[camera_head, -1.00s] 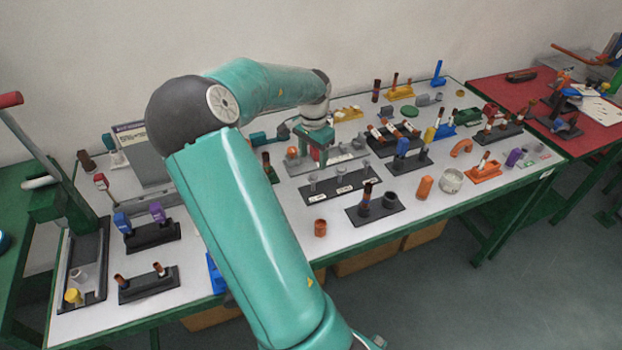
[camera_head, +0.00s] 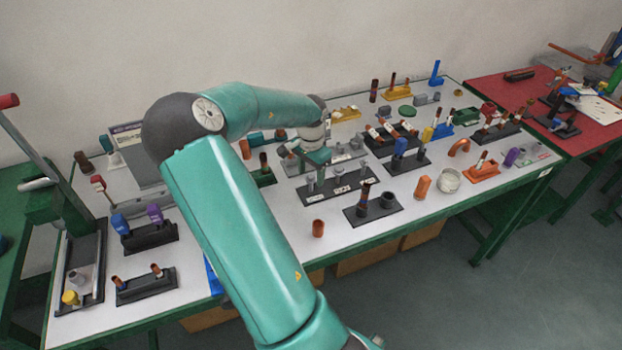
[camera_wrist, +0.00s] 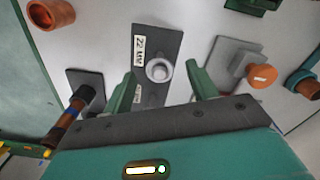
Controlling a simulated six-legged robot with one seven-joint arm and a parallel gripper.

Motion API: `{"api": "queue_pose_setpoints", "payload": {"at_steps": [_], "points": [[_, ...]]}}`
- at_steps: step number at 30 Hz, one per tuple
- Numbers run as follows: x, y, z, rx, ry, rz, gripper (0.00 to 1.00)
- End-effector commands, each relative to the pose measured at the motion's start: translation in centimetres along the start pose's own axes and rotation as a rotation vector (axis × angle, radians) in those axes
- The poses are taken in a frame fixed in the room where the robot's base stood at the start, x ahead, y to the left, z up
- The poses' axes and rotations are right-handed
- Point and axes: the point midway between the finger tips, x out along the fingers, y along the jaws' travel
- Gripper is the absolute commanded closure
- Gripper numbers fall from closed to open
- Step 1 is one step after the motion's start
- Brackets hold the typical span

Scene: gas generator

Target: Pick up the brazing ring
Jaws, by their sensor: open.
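A dark plate (camera_wrist: 143,45) with a "22 MM" label bears a round silver piece, likely the brazing ring (camera_wrist: 159,70), on or around a post; I cannot tell a separate ring from the post. In the wrist view, my gripper (camera_wrist: 161,73) is open, with one green finger on each side of the silver piece and visible gaps to it. In the head view, my gripper (camera_head: 318,160) is over the back edge of the dark plate (camera_head: 352,191), which carries several small silver posts. The contact area is hidden there.
An orange cup (camera_head: 318,228) stands in front of the plate. A dark stand (camera_head: 373,213) with a brown upright tube is at its front right. A grey fixture (camera_wrist: 232,60) with an orange-capped part lies to the right in the wrist view. Many stands crowd the table.

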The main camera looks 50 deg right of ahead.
Motion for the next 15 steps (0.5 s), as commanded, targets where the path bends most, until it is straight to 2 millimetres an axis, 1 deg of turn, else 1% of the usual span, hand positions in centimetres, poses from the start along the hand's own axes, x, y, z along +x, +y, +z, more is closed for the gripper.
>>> {"api": "queue_pose_setpoints", "payload": {"at_steps": [15], "points": [[0.41, 0.01, 0.00, 0.000, 0.000, 0.000, 0.42]]}}
